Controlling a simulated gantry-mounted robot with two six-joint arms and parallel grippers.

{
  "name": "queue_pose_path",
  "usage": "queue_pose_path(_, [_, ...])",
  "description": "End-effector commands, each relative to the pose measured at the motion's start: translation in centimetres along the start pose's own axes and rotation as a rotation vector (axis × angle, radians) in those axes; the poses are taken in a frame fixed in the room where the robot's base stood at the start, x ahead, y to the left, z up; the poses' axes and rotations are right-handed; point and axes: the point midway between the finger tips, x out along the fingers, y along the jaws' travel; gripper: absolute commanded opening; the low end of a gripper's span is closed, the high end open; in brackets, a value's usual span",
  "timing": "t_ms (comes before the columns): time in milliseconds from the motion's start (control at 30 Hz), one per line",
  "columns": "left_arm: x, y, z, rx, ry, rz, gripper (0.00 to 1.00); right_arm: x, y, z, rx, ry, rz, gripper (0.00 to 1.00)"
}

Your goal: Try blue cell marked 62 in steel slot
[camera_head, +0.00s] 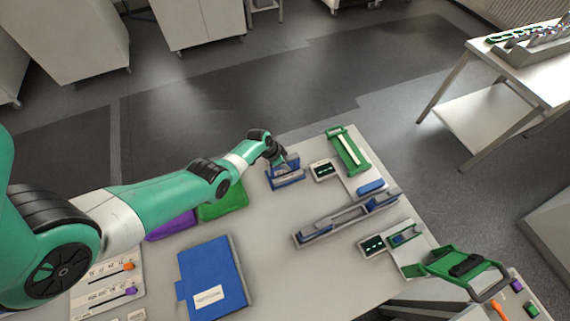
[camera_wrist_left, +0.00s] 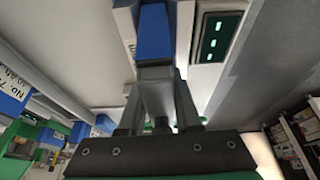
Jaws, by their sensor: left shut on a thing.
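My left gripper (camera_head: 281,162) reaches in from the left over the far side of the table, at a blue and grey holder (camera_head: 287,182). In the left wrist view the fingers (camera_wrist_left: 157,85) are shut on a blue cell (camera_wrist_left: 154,32); no number on it can be read. Whether the cell is clear of the holder cannot be told. A long grey steel tray with blue ends (camera_head: 346,218) lies to the right. I cannot tell which place is the steel slot. My right gripper is not in view.
Display units stand at the far right (camera_head: 325,170) and near right (camera_head: 372,244). A green cradle (camera_head: 350,151) and a blue block (camera_head: 370,186) lie beyond the tray. A blue folder (camera_head: 212,277) and a green pad (camera_head: 222,204) lie left. Bare tabletop (camera_head: 270,245) lies between.

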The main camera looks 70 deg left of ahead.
Motion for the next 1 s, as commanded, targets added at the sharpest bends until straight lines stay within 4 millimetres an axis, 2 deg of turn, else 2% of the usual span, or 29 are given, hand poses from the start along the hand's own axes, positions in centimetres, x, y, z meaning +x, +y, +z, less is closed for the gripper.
queue_pose_path(1000, [1.3, -0.1, 0.4, 0.000, 0.003, -0.002, 0.00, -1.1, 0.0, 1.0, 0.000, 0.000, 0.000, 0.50])
